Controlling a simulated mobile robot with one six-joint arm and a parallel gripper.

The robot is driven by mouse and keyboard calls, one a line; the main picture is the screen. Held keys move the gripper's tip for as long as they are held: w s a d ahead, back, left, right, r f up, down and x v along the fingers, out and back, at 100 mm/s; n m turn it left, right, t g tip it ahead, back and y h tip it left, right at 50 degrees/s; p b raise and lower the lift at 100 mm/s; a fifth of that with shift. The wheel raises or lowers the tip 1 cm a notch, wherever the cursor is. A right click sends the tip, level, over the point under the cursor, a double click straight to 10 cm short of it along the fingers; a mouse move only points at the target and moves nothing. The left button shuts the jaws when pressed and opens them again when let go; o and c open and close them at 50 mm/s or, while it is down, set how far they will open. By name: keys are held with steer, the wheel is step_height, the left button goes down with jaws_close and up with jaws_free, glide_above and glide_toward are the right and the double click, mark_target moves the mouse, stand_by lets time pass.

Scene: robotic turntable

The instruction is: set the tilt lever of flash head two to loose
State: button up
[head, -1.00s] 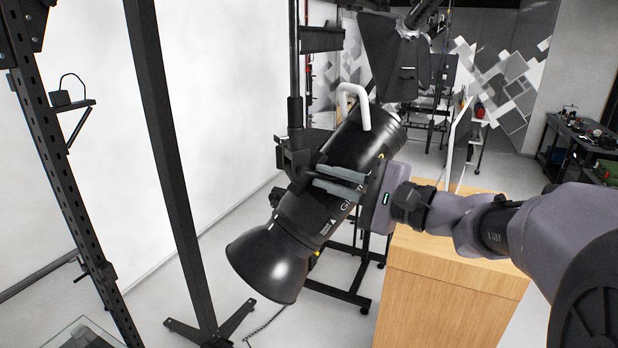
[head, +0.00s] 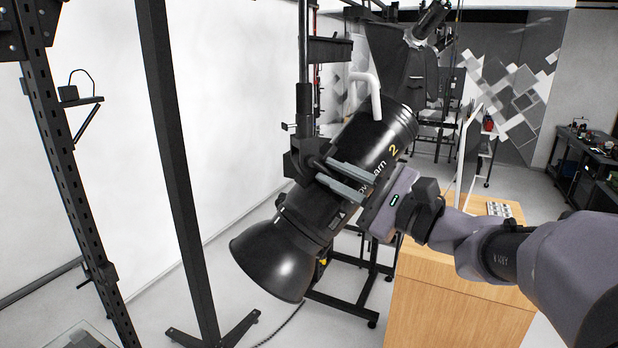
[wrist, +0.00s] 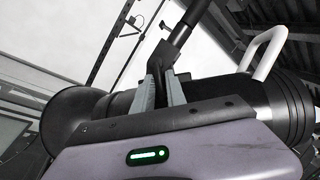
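Flash head two (head: 360,150) is a black cylinder with a yellow "2", a white handle on top and a flared reflector pointing down left. It hangs tilted on a dark bracket (head: 303,160) on a black stand pole; it also shows in the wrist view (wrist: 275,100). My gripper (head: 325,170) crosses in front of the head's body, its two grey fingers parallel with a narrow gap. In the wrist view, the fingers (wrist: 158,78) point up at the bracket, with a dark part seen between them. I cannot tell whether this is the tilt lever or whether the fingers touch it.
A wooden cabinet (head: 455,300) stands below my arm at the right. Black upright posts (head: 178,170) stand at the left before a white backdrop. Another black flash head (head: 400,60) hangs behind. A workbench (head: 590,165) is at the far right.

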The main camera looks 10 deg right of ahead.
steer(key=shift+w, duration=0.1)
steer(key=b+v, duration=0.5)
steer(key=v, duration=1.2)
steer(key=s+a+f+n+g+h+b, duration=0.1)
steer(key=s+a+f+n+g+b, duration=0.15)
steer(key=a+f+b, duration=0.4)
steer(key=s+a+f+n+g+h+b, duration=0.1)
steer(key=a+f+g, duration=0.3)
steer(key=f, duration=0.6)
steer(key=s+a+f+n+g+b, duration=0.25)
steer(key=a+f+b, duration=0.2)
steer(key=f, duration=0.45)
steer(key=s+f+n+h+b, duration=0.3)
steer(key=f+b, duration=0.3)
steer(key=f, duration=0.5)
steer(key=s+f+n+h+b, duration=0.3)
steer(key=f+n+h+b, duration=0.2)
steer(key=f, duration=0.7)
steer(key=shift+d+f+h+b, duration=0.2)
steer(key=shift+d+h+b, duration=0.2)
steer(key=shift+b, duration=0.5)
